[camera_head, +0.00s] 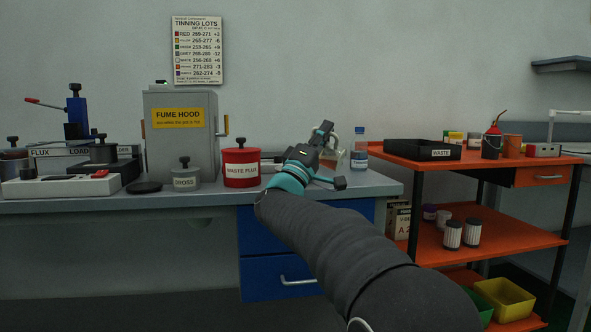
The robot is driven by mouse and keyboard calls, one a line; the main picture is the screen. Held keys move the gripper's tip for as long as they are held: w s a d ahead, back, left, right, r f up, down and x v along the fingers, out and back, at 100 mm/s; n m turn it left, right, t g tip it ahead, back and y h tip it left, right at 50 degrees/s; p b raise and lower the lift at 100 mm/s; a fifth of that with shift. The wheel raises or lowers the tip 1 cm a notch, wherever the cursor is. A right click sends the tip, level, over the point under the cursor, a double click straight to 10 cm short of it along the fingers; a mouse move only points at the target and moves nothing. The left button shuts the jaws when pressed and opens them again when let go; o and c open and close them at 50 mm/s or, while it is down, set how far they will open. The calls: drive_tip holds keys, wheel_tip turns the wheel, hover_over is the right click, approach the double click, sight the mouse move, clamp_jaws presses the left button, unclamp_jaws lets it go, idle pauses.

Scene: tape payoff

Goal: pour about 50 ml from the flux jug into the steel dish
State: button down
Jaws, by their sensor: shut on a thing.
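My gripper (331,154) is over the right part of the grey bench, seen from behind. One dark finger points up and the other reaches out to the right. It is shut on a pale, clear-looking vessel (340,155), mostly hidden behind the gripper, which seems to be the flux jug. I cannot read a label on it or see its contents, and cannot tell whether it is tilted or touches the bench. I cannot make out the steel dish; my arm and gripper cover part of the bench there.
A red WASTE FLUX tin (241,168) stands just left of my gripper, with a grey DROSS pot (186,178) and the fume hood (181,140) further left. A clear blue-capped bottle (359,150) stands close on the right. An orange cart (480,168) carries a black WASTE tray (422,150).

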sight(337, 142)
drive_tip(key=m+g+h+p, duration=0.1)
drive_tip(key=m+g, duration=0.1)
drive_tip(key=d+m+g+h+p, duration=0.1)
drive_tip(key=m, duration=0.2)
drive_tip(key=shift+s+d+r+g+h, duration=0.1)
drive_tip(key=shift+s+d+g+h, duration=0.1)
drive_tip(key=shift+g+h, duration=0.15)
drive_tip(key=shift+s+d+f+m+g+h, duration=0.1)
drive_tip(key=shift+d+f+m+g+h, duration=0.15)
drive_tip(key=shift+f+m+g, duration=0.6)
drive_tip(key=shift+s+d+f+m+g+h, duration=0.15)
drive_tip(key=shift+f+m+g, duration=0.3)
drive_tip(key=shift+m, duration=0.7)
drive_tip(key=shift+d+r+m+g+p, duration=0.1)
drive_tip(key=shift+d+m+g+p, duration=0.15)
drive_tip(key=shift+m+g+p, duration=0.25)
drive_tip(key=shift+d+f+m+g, duration=0.25)
drive_tip(key=shift+d+m+g, duration=0.1)
drive_tip(key=shift+m, duration=0.15)
drive_tip(key=shift+p, duration=0.35)
